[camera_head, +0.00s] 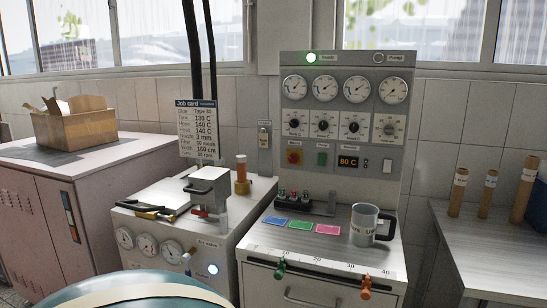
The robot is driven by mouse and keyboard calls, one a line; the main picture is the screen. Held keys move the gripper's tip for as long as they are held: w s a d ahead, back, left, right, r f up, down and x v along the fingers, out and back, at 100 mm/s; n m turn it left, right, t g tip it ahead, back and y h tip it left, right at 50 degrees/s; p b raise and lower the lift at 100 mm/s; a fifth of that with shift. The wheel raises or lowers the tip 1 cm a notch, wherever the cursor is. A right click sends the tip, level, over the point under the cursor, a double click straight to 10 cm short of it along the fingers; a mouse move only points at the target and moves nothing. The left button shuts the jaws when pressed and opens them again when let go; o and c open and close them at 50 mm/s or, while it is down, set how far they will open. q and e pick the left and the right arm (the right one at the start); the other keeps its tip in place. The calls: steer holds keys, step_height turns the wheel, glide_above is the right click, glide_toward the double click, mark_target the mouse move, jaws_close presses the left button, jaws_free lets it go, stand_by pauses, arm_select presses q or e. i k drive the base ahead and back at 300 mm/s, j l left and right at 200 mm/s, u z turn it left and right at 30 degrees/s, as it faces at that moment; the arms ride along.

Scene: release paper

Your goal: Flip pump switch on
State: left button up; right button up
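The grey control panel (342,118) stands upright at the centre right. A red button (294,157) and a green button (322,159) sit at the lower left. Neither of my grippers is in view.
A grey mug (364,226) stands on the worktop before the panel, near coloured cards (301,225). A metal unit (203,226) with gauges stands left. A rounded teal object (130,288) fills the lower left foreground. Tubes (487,193) stand on the right bench.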

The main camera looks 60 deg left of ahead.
mark_target(323, 156)
steer(key=u, duration=1.7)
steer(key=i+l, duration=0.1)
steer(key=l, duration=0.3)
steer(key=i+l, duration=0.15)
steer(key=l, duration=0.2)
steer(key=i+l, duration=0.1)
steer(key=l, duration=0.3)
steer(key=i+l, duration=0.1)
steer(key=l, duration=0.3)
steer(key=u, duration=1.1)
